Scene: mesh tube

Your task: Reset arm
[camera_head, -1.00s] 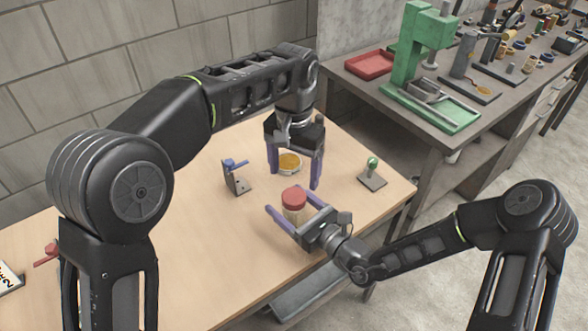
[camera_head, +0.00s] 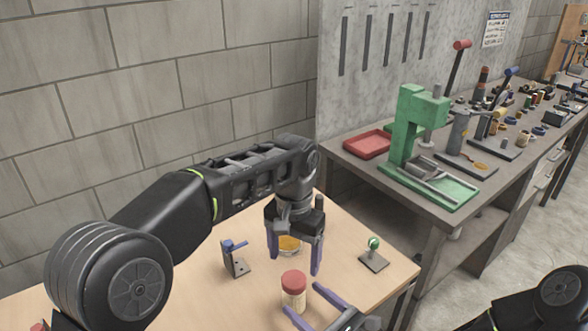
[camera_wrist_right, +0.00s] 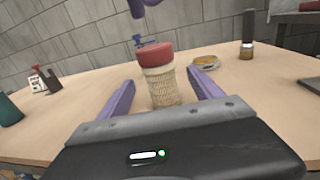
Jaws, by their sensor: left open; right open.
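A mesh tube with a red cap (camera_head: 293,291) stands upright on the table, near its front right. My right gripper (camera_head: 302,300) is open at the tube, low in the head view, with much of its arm out of frame. In the right wrist view the tube (camera_wrist_right: 163,83) stands just ahead of and between the open fingers, with gaps on both sides. My left gripper (camera_head: 295,262) is open and points down by a round yellow dish (camera_head: 290,243), partly hidden behind it. The dish also shows in the right wrist view (camera_wrist_right: 206,62).
A blue-topped metal stand (camera_head: 235,259) is left of the dish, and a green-knobbed stand (camera_head: 374,256) is right of it. A side bench holds a red tray (camera_head: 367,144) and a green press (camera_head: 410,130). The table's left part looks fairly clear.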

